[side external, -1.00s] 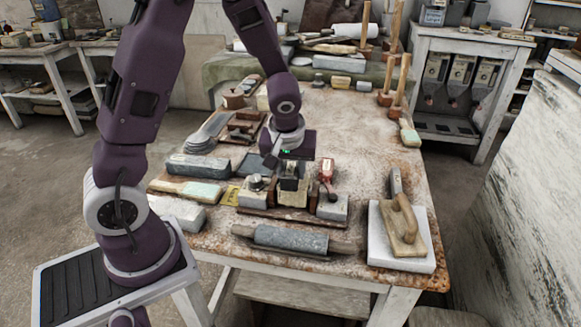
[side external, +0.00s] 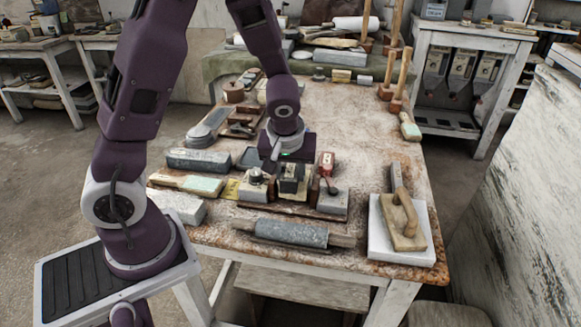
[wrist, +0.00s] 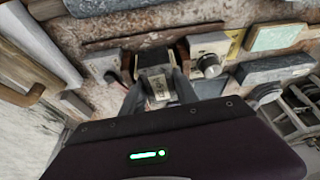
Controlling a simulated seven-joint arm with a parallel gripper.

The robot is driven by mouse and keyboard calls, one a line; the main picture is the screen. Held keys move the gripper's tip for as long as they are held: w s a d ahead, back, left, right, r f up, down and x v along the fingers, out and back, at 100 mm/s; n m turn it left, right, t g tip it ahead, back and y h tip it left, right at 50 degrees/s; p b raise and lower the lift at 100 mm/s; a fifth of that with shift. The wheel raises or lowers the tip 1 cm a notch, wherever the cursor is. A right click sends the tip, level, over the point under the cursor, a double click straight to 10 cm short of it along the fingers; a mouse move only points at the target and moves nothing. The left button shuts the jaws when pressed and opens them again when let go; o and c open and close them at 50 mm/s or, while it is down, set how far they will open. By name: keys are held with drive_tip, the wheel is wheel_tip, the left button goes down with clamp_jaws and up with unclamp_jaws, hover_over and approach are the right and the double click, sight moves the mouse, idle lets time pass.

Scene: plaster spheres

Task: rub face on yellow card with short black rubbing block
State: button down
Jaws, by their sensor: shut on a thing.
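The short black rubbing block (side external: 291,172) is a small dark block with a pale label on one face. My gripper (wrist: 158,88) is shut on it, with one finger at each side in the wrist view. The block is between two grey stone blocks, close above the bench fixture; I cannot tell whether it touches what is under it. The yellow card (side external: 231,189) lies to the left of the gripper, partly covered by neighbouring tools. In the wrist view a yellow strip (wrist: 236,42) shows to the right of the block.
A grey block with a round knob (side external: 256,179) stands left of the gripper, and another with a dark knob (side external: 333,197) right. A red item (side external: 326,164) stands behind. A stone roller (side external: 290,233) lies in front. A wooden-handled float (side external: 403,222) rests right. The bench's right middle is clear.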

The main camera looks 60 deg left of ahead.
drive_tip(key=shift+w+a, duration=0.7)
drive_tip(key=shift+a, duration=0.15)
drive_tip(key=shift+w+a, duration=0.65)
drive_tip(key=shift+a, duration=0.2)
drive_tip(key=shift+s+d+f, duration=0.1)
drive_tip(key=shift+s+d, duration=1.3)
drive_tip(key=shift+d, duration=0.3)
drive_tip(key=shift+w+a, duration=1.4)
drive_tip(key=shift+a, duration=0.3)
drive_tip(key=shift+s+d+r, duration=0.7)
drive_tip(key=shift+d, duration=0.2)
drive_tip(key=shift+w, duration=0.1)
